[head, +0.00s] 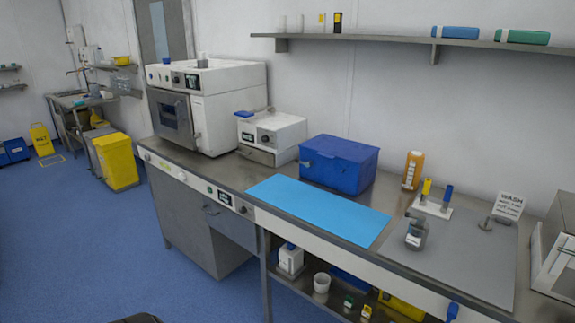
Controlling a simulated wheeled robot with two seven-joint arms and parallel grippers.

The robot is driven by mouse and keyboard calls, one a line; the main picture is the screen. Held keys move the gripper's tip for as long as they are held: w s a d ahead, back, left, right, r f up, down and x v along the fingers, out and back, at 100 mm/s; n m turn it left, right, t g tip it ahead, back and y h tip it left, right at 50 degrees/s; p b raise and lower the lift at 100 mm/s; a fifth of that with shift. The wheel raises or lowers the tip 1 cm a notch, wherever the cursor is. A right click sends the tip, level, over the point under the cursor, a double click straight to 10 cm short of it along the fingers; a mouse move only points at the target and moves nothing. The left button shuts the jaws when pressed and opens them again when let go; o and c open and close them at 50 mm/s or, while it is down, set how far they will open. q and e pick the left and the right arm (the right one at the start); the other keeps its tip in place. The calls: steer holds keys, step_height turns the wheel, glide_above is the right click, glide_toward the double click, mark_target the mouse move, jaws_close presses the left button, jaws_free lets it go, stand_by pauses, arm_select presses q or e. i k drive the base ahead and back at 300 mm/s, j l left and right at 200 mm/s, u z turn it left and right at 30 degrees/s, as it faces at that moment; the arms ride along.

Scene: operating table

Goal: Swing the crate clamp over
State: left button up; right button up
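The blue crate (352,178) stands shut on the steel counter, against the wall and behind the light blue mat. A small grey piece (306,163), which looks like its clamp, sticks out low on the crate's left side. It is too small to tell how it is set. Neither of my grippers is in view, and nothing is touching the crate.
The light blue mat (318,208) lies bare before the crate. An orange-brown bottle (412,170) stands to its right, with a grey mat (462,262) and a small jar (416,236). A white device (273,132) stands left. A wall shelf (400,39) hangs above.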

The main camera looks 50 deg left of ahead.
mark_target(308, 164)
steer(key=u, duration=1.4)
steer(key=i+j+z, duration=0.1)
steer(key=z, duration=0.3)
steer(key=i+j+z, duration=0.1)
steer(key=j+z, duration=0.35)
steer(key=z, duration=0.3)
steer(key=i+j+z, duration=0.1)
steer(key=z, duration=0.3)
steer(key=j+z, duration=0.15)
steer(key=j, duration=0.4)
steer(key=j+z, duration=0.15)
steer(key=j, duration=0.4)
steer(key=k+j+z, duration=0.15)
steer(key=j, duration=0.4)
steer(key=j+z, duration=0.15)
steer(key=j, duration=0.35)
steer(key=k+j+z, duration=0.15)
steer(key=j, duration=0.4)
